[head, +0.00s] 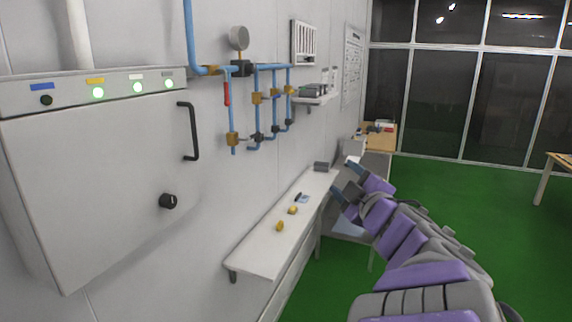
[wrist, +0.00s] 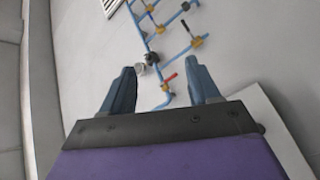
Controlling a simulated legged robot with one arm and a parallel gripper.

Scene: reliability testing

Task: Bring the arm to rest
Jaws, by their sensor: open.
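My gripper (head: 345,180) is at the end of my purple and grey arm, which reaches forward from the lower right in the head view. It is beside the right edge of the white wall bench (head: 262,240). In the wrist view my gripper (wrist: 163,88) shows two blue-grey fingers spread apart with nothing between them. Beyond the fingers are the wall and blue pipes (wrist: 165,50). The gripper appears apart from the bench.
Small yellow parts (head: 280,226) and a blue item (head: 302,198) lie on the bench. A grey cabinet (head: 100,170) with a black handle (head: 190,131) is on the left. Valved pipes (head: 258,100) run along the wall.

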